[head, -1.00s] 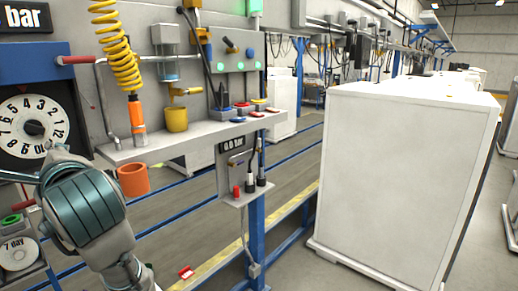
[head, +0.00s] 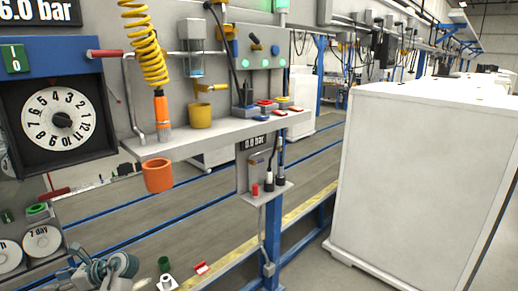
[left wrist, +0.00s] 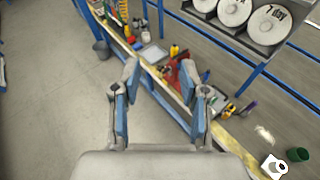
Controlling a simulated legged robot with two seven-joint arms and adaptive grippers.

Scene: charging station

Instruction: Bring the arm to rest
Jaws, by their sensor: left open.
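My left gripper (left wrist: 163,100) is in the left wrist view, with its two blue-padded fingers spread apart and nothing between them. It hangs above a bare grey floor and a blue rail with a yellow strip. In the head view, only a small part of my left arm (head: 105,270) shows, low at the bottom left edge, below the bench and apart from it. The left fingers cannot be made out there. My right arm and gripper are in neither view.
A grey shelf (head: 215,133) carries a yellow cup (head: 200,116), with an orange cup (head: 157,176) hung below its edge. A dial panel (head: 58,118) stands at left, a large white cabinet (head: 425,190) at right. In the wrist view, several small items lie along the rail.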

